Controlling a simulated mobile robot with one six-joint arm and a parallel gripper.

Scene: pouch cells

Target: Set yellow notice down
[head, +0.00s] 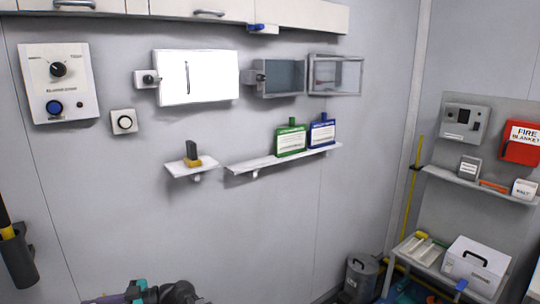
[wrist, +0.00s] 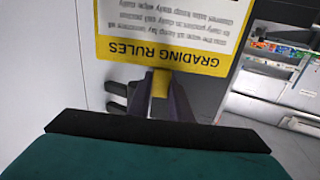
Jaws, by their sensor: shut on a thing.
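The yellow notice (wrist: 165,45), a white card with a yellow border reading "GRADING RULES", appears upside down in the wrist view. My gripper (wrist: 162,88) is shut on its yellow tab, with a finger on either side. The notice's far part runs out of the picture. The notice does not show in the head view, where only part of my arm shows at the bottom edge. A long wall shelf (head: 245,166) holds a green notice (head: 291,140) and a blue notice (head: 322,133), side by side and upright, at its right part. Its left part is bare.
A bench with a white box (head: 478,262) stands at right.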

